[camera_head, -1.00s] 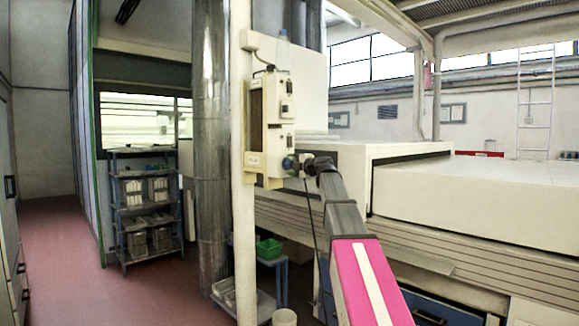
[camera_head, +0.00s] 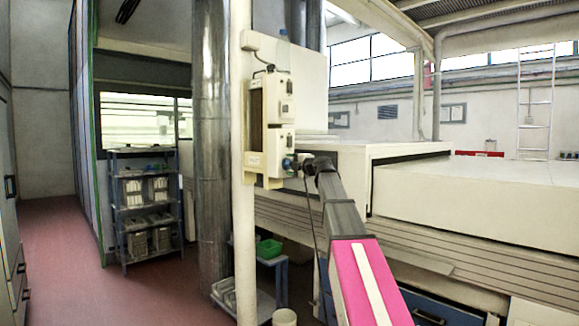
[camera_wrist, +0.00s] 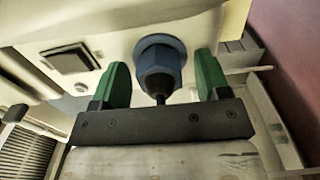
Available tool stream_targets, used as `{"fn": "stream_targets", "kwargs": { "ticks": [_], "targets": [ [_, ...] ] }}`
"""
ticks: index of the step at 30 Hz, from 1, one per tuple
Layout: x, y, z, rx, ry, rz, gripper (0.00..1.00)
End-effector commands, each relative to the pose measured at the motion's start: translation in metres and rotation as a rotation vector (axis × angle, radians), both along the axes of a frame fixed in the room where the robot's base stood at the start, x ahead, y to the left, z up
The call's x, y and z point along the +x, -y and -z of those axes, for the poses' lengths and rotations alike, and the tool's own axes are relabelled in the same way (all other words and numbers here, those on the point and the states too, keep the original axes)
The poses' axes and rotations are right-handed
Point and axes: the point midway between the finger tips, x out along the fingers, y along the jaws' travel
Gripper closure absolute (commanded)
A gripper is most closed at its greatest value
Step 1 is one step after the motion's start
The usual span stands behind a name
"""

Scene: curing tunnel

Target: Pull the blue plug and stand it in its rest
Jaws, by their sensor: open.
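The blue plug (camera_wrist: 160,62) sits in the face of a pale control box (camera_wrist: 105,48) in the wrist view, with a dark cable end coming out toward me. My gripper (camera_wrist: 160,85) is open, its two green fingers one on each side of the plug with gaps showing between. In the head view the blue plug (camera_head: 289,164) is small at the lower box on the post, and my gripper (camera_head: 303,163) reaches it from the right. I cannot make out the rest for certain in either view.
The cream post (camera_head: 243,200) carries the boxes. A black cable (camera_head: 311,215) hangs below my wrist. The long cream tunnel housing (camera_head: 350,155) stands close on the right. A blue trolley with a green bin (camera_head: 269,249) stands below, and a shelf rack (camera_head: 145,205) at left.

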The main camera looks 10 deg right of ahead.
Motion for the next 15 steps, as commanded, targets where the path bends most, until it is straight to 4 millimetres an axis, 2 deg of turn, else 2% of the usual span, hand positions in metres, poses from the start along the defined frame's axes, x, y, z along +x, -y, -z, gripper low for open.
{"fn": "stream_targets", "kwargs": {
  "ticks": [5, 11, 12, 15],
  "targets": [
    [0.0001, 0.0001, 0.0000, 0.000, 0.000, 0.000, 0.31],
    [0.0000, 0.0000, 0.0001, 0.000, 0.000, 0.000, 0.93],
    [0.0000, 0.0000, 0.0001, 0.000, 0.000, 0.000, 0.97],
    [-0.0002, 0.0002, 0.0000, 0.000, 0.000, 0.000, 0.97]
  ]
}}
